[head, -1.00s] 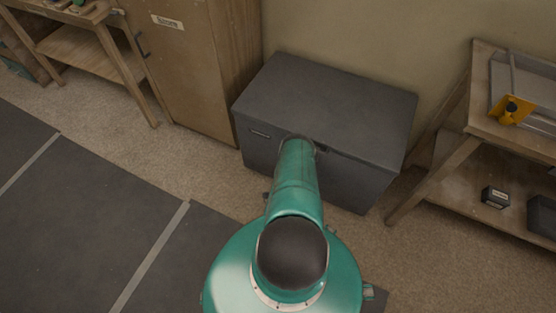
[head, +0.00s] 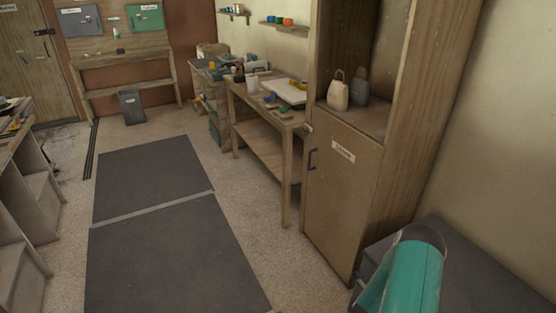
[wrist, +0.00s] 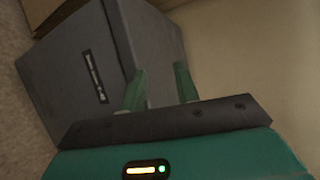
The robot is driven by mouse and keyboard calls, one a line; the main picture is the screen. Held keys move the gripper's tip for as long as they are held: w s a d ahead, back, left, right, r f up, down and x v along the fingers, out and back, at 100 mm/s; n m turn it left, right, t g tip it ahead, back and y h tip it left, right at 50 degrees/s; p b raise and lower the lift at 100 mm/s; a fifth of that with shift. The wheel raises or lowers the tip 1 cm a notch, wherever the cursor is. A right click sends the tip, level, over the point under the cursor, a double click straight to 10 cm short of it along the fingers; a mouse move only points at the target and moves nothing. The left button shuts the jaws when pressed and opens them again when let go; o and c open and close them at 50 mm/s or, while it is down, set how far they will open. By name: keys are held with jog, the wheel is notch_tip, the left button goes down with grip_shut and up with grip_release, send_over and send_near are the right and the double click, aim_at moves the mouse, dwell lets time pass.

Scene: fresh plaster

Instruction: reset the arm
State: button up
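My gripper (wrist: 160,88) shows in the wrist view with its two green fingers apart and nothing between them. Beyond the fingers is a dark grey chest (wrist: 75,75) with a small label on its side; I cannot tell how far the fingertips are from it. In the head view my teal arm reaches up from the bottom right, over the grey chest (head: 480,270). The gripper itself is not visible in the head view.
A tall wooden cupboard (head: 340,205) stands left of the chest, holding two small bags. A workbench (head: 262,160) with tools stands further back. Dark floor mats (head: 170,260) lie clear at centre left. A shelf unit (head: 25,215) is at the left edge.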

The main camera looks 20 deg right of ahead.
jog(key=w+a+r+n+t+y, duration=0.1)
jog(key=w+a+r+n+y, duration=0.1)
jog(key=w+a+r+n, duration=0.5)
jog(key=w+r+n+t+y, duration=0.15)
jog(key=w+r, duration=0.35)
jog(key=r, duration=0.5)
jog(key=a+r+n+y, duration=0.5)
jog(key=a+r+n, duration=0.3)
jog(key=a+r, duration=0.9)
jog(key=s+a+r+n+g+y, duration=0.3)
jog(key=s+a+r+n, duration=0.5)
jog(key=s+a+r, duration=0.45)
jog(key=s+a+r+n, duration=0.1)
jog(key=s+a+n, duration=0.1)
jog(key=s, duration=0.3)
jog(key=s+a+r+n+g, duration=0.1)
jog(key=s+a+n, duration=0.1)
jog(key=s, duration=0.4)
jog(key=s+a+r+n+g+y, duration=0.1)
jog(key=s+a+n, duration=0.1)
jog(key=s, duration=0.4)
jog(key=shift+s+a, duration=0.2)
jog(key=shift+a, duration=0.5)
jog(key=shift+d, duration=0.2)
